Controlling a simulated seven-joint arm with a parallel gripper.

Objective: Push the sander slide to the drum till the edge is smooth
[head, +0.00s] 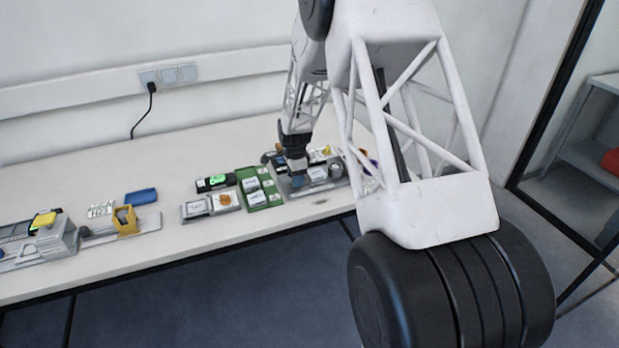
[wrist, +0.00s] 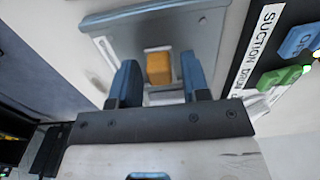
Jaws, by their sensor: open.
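My gripper (head: 298,180) is down over the grey sanding station at the right part of the bench in the head view. In the wrist view my gripper (wrist: 158,80) is open, with its two blue fingers on either side of an orange block (wrist: 158,68) and gaps to it. The block stands on a light slide-like strip on a grey plate (wrist: 205,35); I take it to be the slide's handle. A small grey cylinder, perhaps the drum (head: 336,170), stands right of my gripper in the head view. The insole edge cannot be made out.
In the wrist view a black panel (wrist: 258,65) marked "SUCTION" and "DRUM" carries a blue OFF button (wrist: 300,40) and a green button (wrist: 279,77). Left of the station lie a green board (head: 257,188) and a blue block (head: 141,197). The bench's front strip (head: 190,236) is clear.

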